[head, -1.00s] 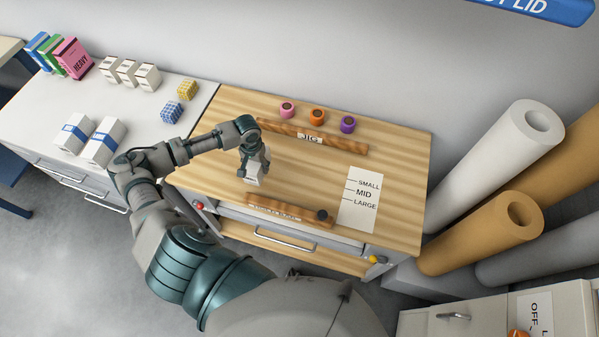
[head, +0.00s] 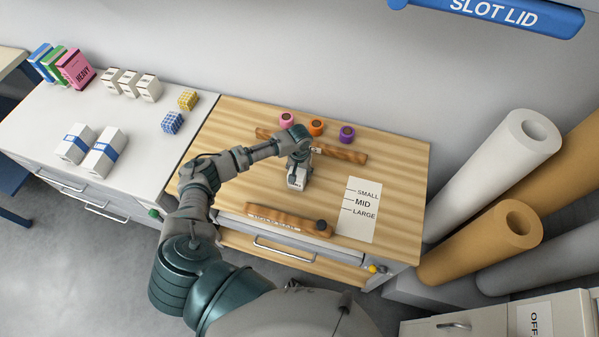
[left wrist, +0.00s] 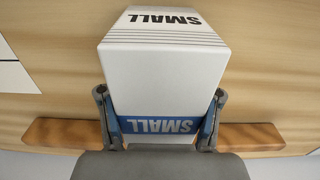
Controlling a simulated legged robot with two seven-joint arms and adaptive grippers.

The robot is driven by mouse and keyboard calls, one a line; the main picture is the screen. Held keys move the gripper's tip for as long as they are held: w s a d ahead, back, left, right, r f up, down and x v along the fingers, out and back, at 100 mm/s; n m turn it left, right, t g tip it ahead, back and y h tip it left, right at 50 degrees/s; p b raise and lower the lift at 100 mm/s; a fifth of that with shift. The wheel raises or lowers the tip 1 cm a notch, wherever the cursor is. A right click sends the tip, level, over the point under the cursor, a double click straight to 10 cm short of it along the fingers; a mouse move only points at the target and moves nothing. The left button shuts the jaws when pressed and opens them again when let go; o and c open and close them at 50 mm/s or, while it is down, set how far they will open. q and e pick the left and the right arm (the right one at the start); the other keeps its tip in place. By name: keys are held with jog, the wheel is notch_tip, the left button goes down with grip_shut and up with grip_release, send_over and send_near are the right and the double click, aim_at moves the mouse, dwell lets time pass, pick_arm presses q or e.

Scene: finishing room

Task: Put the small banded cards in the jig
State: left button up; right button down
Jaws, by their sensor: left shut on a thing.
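A white block of cards marked SMALL, with a blue band (head: 297,182), is held in my left gripper (head: 299,162). In the left wrist view my left gripper (left wrist: 159,118) has one finger on each side of the blue band of the block (left wrist: 165,75). The jig (head: 347,154) is a wooden bar at the back of the wooden bench; my left arm hides most of its label. The held block is just in front of it, over the bench top. I cannot tell whether the block touches the bench. My right gripper is not in view.
Three coloured rings (head: 316,127) sit behind the jig. A second wooden bar with a dark knob (head: 275,220) lies at the front edge. A SMALL, MID, LARGE sheet (head: 361,225) lies right. The white bench (head: 60,105) holds blue-banded blocks (head: 105,152). Paper rolls (head: 507,165) stand right.

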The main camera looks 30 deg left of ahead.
pick_arm(q)
jog(key=shift+f, duration=0.25)
jog(key=o, duration=1.1)
jog(key=shift+s, duration=0.1)
jog(key=o, duration=0.4)
jog(key=shift+f, duration=0.1)
notch_tip(320, 180, up, 12)
jog(key=shift+r, duration=0.1)
